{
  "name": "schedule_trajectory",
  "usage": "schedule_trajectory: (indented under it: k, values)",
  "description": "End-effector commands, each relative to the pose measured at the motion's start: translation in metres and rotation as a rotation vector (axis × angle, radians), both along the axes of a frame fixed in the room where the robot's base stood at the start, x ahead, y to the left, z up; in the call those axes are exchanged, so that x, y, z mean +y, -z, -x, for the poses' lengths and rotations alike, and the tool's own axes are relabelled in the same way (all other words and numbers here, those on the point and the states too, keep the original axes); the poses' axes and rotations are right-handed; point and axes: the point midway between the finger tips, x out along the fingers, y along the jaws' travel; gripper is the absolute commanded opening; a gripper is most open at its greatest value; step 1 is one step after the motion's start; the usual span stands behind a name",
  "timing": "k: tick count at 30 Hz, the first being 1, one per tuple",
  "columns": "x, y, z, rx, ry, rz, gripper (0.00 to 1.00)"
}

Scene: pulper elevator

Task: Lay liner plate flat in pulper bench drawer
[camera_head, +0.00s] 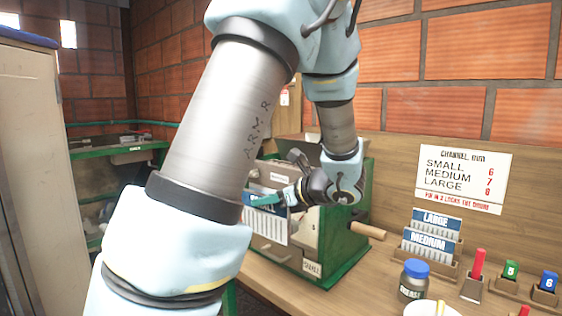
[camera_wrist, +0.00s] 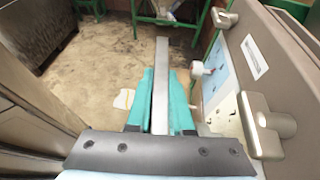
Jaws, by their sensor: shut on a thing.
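The liner plate (camera_head: 267,232) is pale and ribbed, with a blue band along its top. It hangs upright in front of the green pulper (camera_head: 352,252). My gripper (camera_head: 264,198) is shut on its top edge. In the wrist view the plate (camera_wrist: 161,62) shows edge-on as a narrow grey strip between the teal fingers of my gripper (camera_wrist: 158,85). My arm hides part of the pulper and the bench's left side. I cannot make out the bench drawer in either view.
On the wooden bench (camera_head: 385,285) stand a rack (camera_head: 430,255) with large and medium plates, a blue-lidded grease jar (camera_head: 413,280), and red, green and blue pieces. A wooden handle (camera_head: 368,231) juts from the pulper. A channel sign (camera_head: 464,180) is behind. Open floor (camera_wrist: 105,75) lies below the gripper.

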Motion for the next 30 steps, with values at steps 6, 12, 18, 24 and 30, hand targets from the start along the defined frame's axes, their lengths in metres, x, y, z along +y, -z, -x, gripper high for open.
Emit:
schedule_trajectory:
  k: [6, 12, 18, 24, 30]
  values:
    - [0.047, 0.112, 0.001, 0.012, -0.046, -0.015, 0.0]
    - [0.078, 0.19, 0.0, 0.009, -0.077, -0.012, 0.0]
    - [0.099, 0.242, -0.001, 0.003, -0.098, -0.007, 0.0]
    - [0.113, 0.28, -0.002, 0.001, -0.113, -0.005, 0.0]
    - [0.118, 0.288, -0.001, 0.003, -0.123, 0.0, 0.0]
